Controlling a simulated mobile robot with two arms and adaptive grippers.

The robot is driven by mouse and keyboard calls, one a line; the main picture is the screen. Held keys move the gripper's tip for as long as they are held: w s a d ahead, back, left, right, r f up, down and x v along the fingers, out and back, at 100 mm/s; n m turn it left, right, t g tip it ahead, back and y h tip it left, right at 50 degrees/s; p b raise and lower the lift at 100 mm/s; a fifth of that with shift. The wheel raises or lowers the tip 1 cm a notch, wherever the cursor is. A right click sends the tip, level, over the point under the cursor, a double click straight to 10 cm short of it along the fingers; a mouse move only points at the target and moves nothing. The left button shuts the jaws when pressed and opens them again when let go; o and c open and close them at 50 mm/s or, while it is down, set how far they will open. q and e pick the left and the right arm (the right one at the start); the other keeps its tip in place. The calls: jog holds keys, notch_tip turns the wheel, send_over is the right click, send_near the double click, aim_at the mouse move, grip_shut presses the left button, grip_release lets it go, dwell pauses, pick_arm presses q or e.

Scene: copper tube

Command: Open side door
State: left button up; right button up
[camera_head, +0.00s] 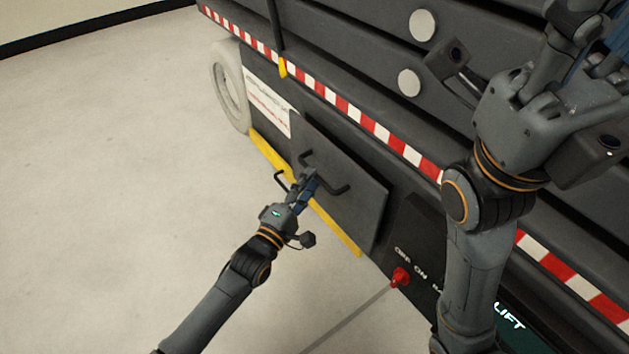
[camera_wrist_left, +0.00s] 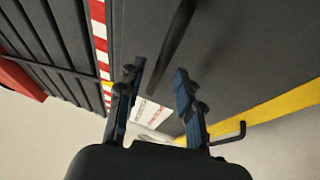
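The side door (camera_head: 364,205) is a flat dark grey panel low on the machine's side and looks closed. Its black bar handle (camera_head: 338,189) stands out from the panel, partly hidden by my left gripper (camera_head: 309,178). In the left wrist view, the left gripper (camera_wrist_left: 156,78) has its two fingers apart. The handle (camera_wrist_left: 177,42) runs down toward the gap between the fingertips; whether they touch it cannot be told. My right gripper (camera_head: 585,40) is raised at the upper right, far from the door, and its fingertips are not clear.
A yellow strip (camera_head: 338,230) runs along the machine's lower edge, with a small black hook (camera_head: 281,179) beside the left gripper. A control panel with a red knob (camera_head: 400,277) is right of the door. A pale wheel (camera_head: 229,88) is at left. The floor (camera_head: 120,150) is clear.

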pick_arm(q)
jog(key=shift+b+x, duration=0.45)
jog(key=shift+x, duration=1.1)
jog(key=shift+c, duration=0.2)
grip_shut()
